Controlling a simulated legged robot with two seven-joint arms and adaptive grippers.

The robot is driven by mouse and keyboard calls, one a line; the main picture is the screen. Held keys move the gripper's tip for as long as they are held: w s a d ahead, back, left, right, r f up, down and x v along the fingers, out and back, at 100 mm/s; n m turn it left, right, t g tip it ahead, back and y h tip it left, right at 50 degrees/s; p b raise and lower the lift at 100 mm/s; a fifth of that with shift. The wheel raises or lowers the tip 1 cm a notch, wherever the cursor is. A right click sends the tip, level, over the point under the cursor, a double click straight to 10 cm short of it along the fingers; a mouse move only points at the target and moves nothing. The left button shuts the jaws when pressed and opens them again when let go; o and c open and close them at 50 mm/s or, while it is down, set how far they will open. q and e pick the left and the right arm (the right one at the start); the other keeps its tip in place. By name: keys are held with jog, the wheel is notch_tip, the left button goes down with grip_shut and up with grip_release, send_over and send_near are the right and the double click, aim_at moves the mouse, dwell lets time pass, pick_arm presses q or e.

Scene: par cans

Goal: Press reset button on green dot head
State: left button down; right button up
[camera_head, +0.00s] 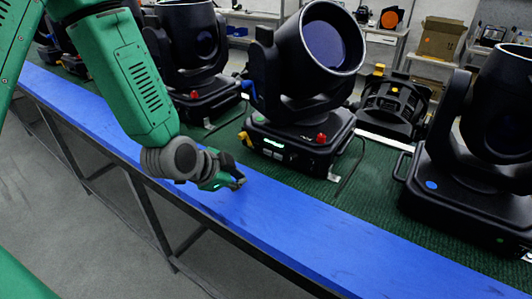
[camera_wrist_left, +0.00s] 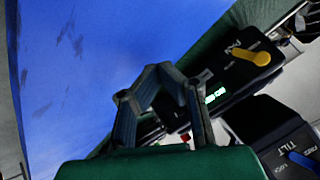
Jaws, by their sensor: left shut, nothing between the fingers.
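The middle moving head (camera_head: 318,45) is black with a large round lens, on a base with a yellow lever (camera_head: 243,137), a red knob (camera_head: 320,138) and a small lit green display (camera_head: 273,144). In the left wrist view the green display (camera_wrist_left: 215,95) and yellow lever (camera_wrist_left: 250,52) lie right of my fingers. My left gripper (camera_head: 238,182) is shut and empty, over the blue table edge in front of that base, apart from it in the head view. A small green dot (camera_head: 500,240) shows on the right-hand head's base. I cannot make out a reset button. My right gripper is out of view.
The right-hand head (camera_head: 478,150) also has a blue dot (camera_head: 431,184). Another head (camera_head: 190,50) stands left of the middle one. The heads stand on green matting (camera_head: 365,205) behind a clear blue strip (camera_head: 320,235). A blue lever (camera_wrist_left: 303,160) marked TILT shows in the wrist view.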

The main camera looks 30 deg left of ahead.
aim_at(268, 152)
pick_arm(q)
jog(key=w, duration=0.1)
jog(key=w+d, duration=0.1)
jog(key=w, duration=0.1)
jog(key=shift+w+d, duration=0.15)
jog(key=shift+w, duration=0.15)
jog(key=w, duration=0.1)
jog(key=w+a, duration=0.1)
jog(key=w, duration=0.1)
jog(key=shift+w, duration=0.1)
jog(key=shift+w+a+f, duration=0.1)
jog(key=shift+w+a, duration=0.1)
jog(key=shift+w, duration=0.35)
jog(key=shift+w+d, duration=0.2)
jog(key=shift+d, duration=0.1)
jog(key=shift+d+r, duration=0.2)
jog(key=shift+d, duration=0.3)
jog(key=shift+a+f, duration=0.15)
jog(key=shift+a, duration=0.5)
jog(key=shift+d, duration=0.5)
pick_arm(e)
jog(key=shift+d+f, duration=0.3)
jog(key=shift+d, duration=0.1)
pick_arm(q)
jog(key=shift+a, duration=0.1)
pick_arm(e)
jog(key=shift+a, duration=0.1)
